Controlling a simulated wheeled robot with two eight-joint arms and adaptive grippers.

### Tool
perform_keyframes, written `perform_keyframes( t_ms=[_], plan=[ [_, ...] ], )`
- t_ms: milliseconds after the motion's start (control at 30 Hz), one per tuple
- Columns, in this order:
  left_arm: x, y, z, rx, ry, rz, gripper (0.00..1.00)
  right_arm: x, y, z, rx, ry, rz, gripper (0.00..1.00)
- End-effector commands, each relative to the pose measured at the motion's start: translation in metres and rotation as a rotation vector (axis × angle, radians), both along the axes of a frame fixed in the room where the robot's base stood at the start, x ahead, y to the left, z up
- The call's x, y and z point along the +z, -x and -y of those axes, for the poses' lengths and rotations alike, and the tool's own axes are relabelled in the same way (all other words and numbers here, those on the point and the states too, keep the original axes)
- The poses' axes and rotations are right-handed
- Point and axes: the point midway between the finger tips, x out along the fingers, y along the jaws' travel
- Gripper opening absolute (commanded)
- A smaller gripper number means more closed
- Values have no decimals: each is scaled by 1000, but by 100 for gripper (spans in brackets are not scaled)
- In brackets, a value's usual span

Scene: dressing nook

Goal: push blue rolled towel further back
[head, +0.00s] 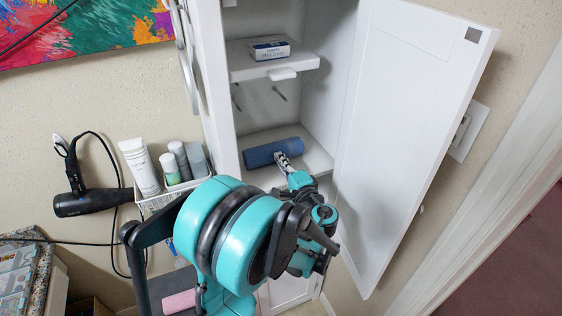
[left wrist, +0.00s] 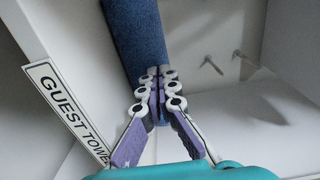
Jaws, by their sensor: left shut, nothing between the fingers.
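The blue rolled towel (head: 272,152) lies on a white shelf (head: 316,160) inside the open cabinet in the head view. My left gripper (head: 283,160) reaches into the cabinet with its fingertips at the towel's near side. In the left wrist view the gripper (left wrist: 158,80) is shut, its fingers together with nothing between them. The fingertips overlap the towel (left wrist: 137,35) there and look in contact with it or very close. A label reading "GUEST TOWE" (left wrist: 68,112) stands beside the gripper, its end hidden. My right gripper is not in view.
The cabinet door (head: 405,130) stands open on the right. An upper shelf (head: 252,64) holds a small box (head: 269,49). Hooks (head: 279,93) hang between the shelves. A basket of bottles (head: 160,199) and a hair dryer (head: 90,202) are at left.

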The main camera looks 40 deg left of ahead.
Motion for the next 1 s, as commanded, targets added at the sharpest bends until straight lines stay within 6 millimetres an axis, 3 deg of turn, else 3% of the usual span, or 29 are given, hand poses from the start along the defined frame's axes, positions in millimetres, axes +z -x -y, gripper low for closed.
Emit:
perform_keyframes(
  t_ms=[267, 600, 1000],
  plan=[
    [0, -2, -4, 1, 0, 0, 0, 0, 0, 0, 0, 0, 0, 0],
    [-1, -30, -59, 3, 0, 0, 0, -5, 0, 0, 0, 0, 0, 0],
    [0, -33, -63, 0, 0, 0, 0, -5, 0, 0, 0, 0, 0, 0]
  ],
)
